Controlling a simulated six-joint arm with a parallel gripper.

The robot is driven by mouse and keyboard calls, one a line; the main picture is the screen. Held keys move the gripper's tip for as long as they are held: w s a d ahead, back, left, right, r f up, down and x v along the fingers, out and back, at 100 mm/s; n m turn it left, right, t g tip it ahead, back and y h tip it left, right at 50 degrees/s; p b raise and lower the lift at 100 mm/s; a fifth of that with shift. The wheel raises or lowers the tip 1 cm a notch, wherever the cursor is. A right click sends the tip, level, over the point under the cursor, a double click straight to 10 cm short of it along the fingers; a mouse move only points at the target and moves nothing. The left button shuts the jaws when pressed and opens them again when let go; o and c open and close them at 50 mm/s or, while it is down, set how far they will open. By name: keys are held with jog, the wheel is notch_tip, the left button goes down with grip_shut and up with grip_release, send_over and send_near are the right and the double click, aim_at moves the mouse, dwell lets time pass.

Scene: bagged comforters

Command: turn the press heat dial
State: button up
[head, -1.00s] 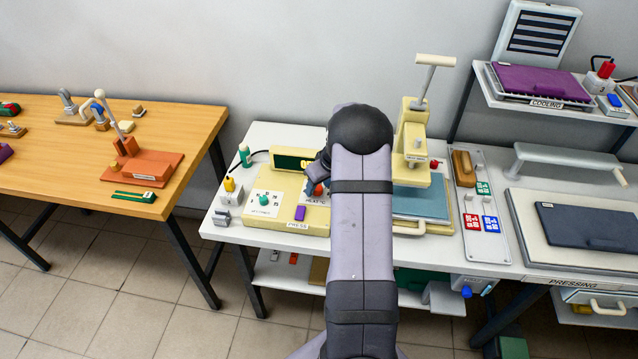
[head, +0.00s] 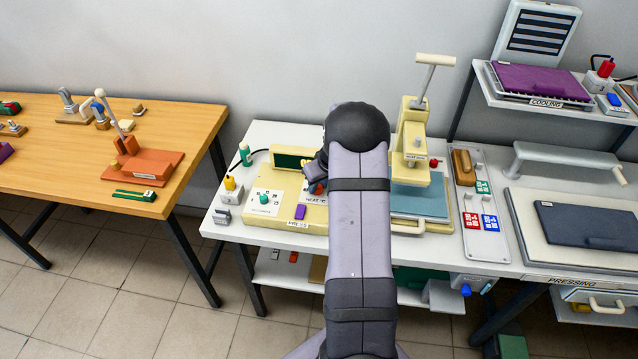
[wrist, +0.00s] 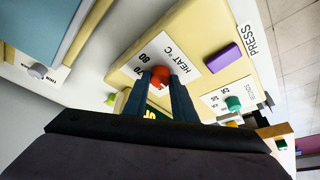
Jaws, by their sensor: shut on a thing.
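The red heat dial (wrist: 160,71) sits on a white panel marked "HEAT °C" on the cream press (wrist: 211,78). In the wrist view my gripper (wrist: 160,82) has one finger on each side of the dial and is shut on it. In the head view only a small red part of the dial (head: 316,189) shows; my arm hides most of it and the fingers.
A green dial (head: 264,197) and a purple block (head: 299,211) are close to the left of my arm. The press column (head: 411,135) and blue-grey plate (head: 420,203) stand to its right. An orange hand press (head: 143,172) is on the wooden table.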

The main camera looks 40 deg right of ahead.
jog(key=shift+a+r+m+h+p, duration=0.15)
jog(key=shift+m+h+p, duration=0.15)
jog(key=shift+m+p, duration=0.7)
jog(key=shift+r+m+h+p, duration=0.15)
jog(key=shift+m+h+p, duration=0.15)
jog(key=shift+m+p, duration=0.65)
jog(key=shift+w+f+m+h+p, duration=0.1)
jog(key=shift+f+m+h+p, duration=0.25)
jog(key=shift+m+p, duration=0.5)
jog(key=shift+w+f+m+g+h+b, duration=0.1)
jog(key=shift+m+g+h+b, duration=0.3)
jog(key=shift+m+b, duration=0.55)
jog(key=shift+b, duration=0.65)
jog(key=shift+a+r+m+b, duration=0.1)
jog(key=shift+r+m+b, duration=0.15)
jog(key=shift+b, duration=0.45)
jog(key=o, duration=1)
jog(key=shift+o, duration=0.2)
